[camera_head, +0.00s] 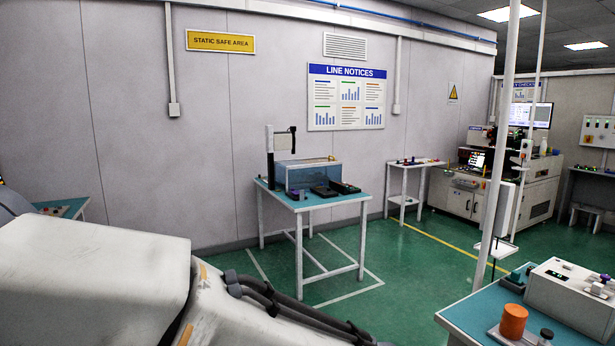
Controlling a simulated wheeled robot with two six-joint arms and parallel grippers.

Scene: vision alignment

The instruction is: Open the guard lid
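A box with a bluish see-through front and a pale top (312,174) stands on a teal-topped table (300,203) by the wall. It may be the one with the guard lid; its top looks closed, but it is too small to be sure. Neither of my grippers is in view. White arm links of mine with black cables fill the lower left.
Another bench (470,318) at the lower right carries a white device (572,290) and an orange cylinder (513,321). A white pole (499,150) rises near it. The green floor (400,270) between the tables is clear. A machine (480,190) stands at the back right.

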